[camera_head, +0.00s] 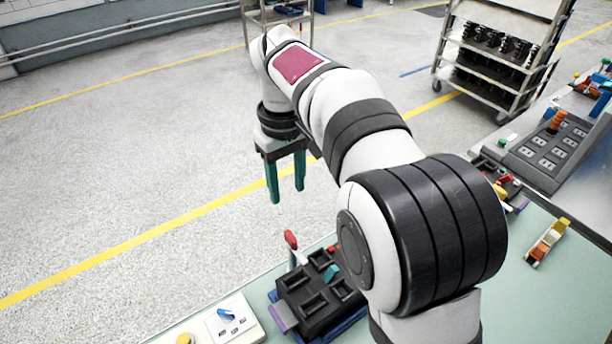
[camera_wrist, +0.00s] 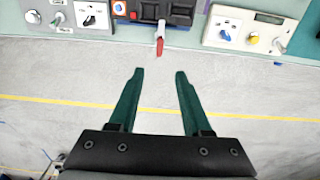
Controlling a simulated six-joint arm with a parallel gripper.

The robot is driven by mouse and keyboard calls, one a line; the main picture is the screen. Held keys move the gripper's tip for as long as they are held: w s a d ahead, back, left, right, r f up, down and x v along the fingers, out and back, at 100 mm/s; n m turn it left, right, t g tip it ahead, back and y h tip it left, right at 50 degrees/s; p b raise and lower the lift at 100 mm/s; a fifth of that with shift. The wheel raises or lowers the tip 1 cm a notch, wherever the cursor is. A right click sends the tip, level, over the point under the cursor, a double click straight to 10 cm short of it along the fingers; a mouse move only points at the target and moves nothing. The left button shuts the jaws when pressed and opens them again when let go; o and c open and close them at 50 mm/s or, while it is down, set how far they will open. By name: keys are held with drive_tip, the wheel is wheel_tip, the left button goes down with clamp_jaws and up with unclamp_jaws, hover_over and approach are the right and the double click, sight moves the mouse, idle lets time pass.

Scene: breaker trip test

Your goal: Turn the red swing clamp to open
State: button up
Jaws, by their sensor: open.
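The red swing clamp (camera_head: 291,240) is a red-tipped lever on the far edge of a black slotted fixture (camera_head: 290,283). In the head view it stands up and tilts slightly. In the wrist view the clamp (camera_wrist: 160,46) points from the fixture (camera_wrist: 181,14) out past the bench edge toward my gripper. My gripper (camera_head: 287,194) has two green fingers pointing down, open and empty. It hangs beyond the bench edge, above and apart from the clamp. In the wrist view the clamp's tip lies ahead of the gap between the fingertips (camera_wrist: 159,72). My arm hides part of the fixture.
A white panel (camera_head: 240,318) with a blue knob and yellow button lies beside the fixture. Another control panel (camera_wrist: 68,17) sits on its other side. A socket console (camera_head: 550,150) and an orange-yellow block (camera_head: 547,242) are at right. The floor below my gripper is clear.

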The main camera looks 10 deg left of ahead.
sight(291, 236)
wheel_tip(291, 236, down, 14)
drive_tip(key=shift+d+f, duration=0.1)
drive_tip(key=shift+f, duration=0.1)
clamp_jaws()
